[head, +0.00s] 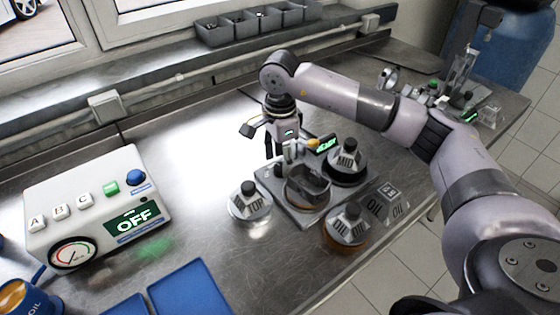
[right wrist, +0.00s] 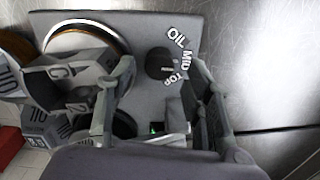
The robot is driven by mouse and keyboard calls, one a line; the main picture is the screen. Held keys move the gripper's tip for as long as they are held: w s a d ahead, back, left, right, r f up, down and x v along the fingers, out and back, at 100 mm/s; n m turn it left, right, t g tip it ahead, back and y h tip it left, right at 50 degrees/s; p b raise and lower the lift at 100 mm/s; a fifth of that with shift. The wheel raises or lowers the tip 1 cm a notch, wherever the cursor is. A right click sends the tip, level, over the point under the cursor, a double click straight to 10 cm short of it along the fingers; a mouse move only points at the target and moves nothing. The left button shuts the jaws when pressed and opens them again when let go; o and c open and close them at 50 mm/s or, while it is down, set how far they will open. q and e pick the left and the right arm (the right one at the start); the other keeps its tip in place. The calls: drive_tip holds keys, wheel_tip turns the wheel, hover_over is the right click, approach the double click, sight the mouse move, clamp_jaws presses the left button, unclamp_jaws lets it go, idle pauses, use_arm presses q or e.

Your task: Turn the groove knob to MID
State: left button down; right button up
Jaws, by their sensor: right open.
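The groove knob (right wrist: 160,63) is a small dark round knob on a grey plate (right wrist: 205,30) in the right wrist view. The labels OIL, MID and TOP curve around its right side. A pale mark on the knob faces right; which label it meets is hard to tell. My right gripper (right wrist: 162,88) is open, with one finger on each side of the knob in that view and nothing held. In the head view my right gripper (head: 283,150) points down over the back left of the fixture. My left gripper is not in view.
A piston (head: 307,187) stands in the fixture. Around it are holders marked TOP (head: 249,204), MID (head: 345,163) and OIL (head: 345,228). A control box (head: 85,190) at the left reads OFF. Blue trays (head: 190,290) lie at the front. Bare steel bench lies between.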

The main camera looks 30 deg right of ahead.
sight(280, 166)
wheel_tip(280, 166, up, 6)
drive_tip(key=shift+r, duration=0.2)
idle(0.5)
